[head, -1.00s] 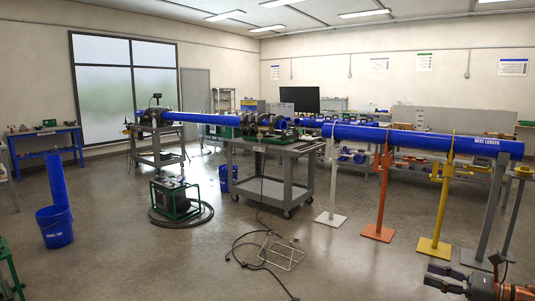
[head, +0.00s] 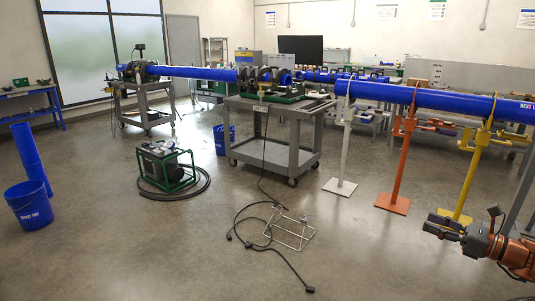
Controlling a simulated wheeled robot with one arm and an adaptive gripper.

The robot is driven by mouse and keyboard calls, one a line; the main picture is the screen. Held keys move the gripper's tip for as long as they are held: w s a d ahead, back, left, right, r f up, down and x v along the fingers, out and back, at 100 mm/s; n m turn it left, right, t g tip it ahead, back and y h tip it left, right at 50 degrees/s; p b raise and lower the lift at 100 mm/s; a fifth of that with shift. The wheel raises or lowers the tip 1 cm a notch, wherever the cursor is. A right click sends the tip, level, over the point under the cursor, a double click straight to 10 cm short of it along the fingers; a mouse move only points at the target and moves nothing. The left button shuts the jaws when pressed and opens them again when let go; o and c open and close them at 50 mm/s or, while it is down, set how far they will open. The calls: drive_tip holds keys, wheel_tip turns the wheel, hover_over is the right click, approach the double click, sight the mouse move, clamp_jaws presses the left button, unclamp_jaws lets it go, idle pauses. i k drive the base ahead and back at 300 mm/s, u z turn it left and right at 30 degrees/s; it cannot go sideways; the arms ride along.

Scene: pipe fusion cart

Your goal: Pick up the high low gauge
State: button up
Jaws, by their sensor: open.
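My gripper (head: 436,224) is at the lower right, pointing left, with its fingers apart and nothing seen between them. It is in the air over open floor, in front of the yellow pipe stand (head: 470,178). I cannot make out the high low gauge; it is too small to tell or hidden. Small items lie on the grey cart (head: 308,128) beside the fusion machine (head: 262,82), but I cannot tell what they are. My gripper is well apart from the cart.
A long blue pipe (head: 440,100) rests on white (head: 344,140), orange (head: 399,165) and yellow stands at right. A wire frame (head: 291,230) and black cables lie on the front floor. A green-framed power unit (head: 166,166) and blue bucket (head: 29,205) stand left.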

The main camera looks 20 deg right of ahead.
sight(260, 93)
drive_tip(key=i, duration=7)
drive_tip(key=z, duration=2.8)
drive_tip(key=i, duration=0.6)
drive_tip(key=u, duration=2.95)
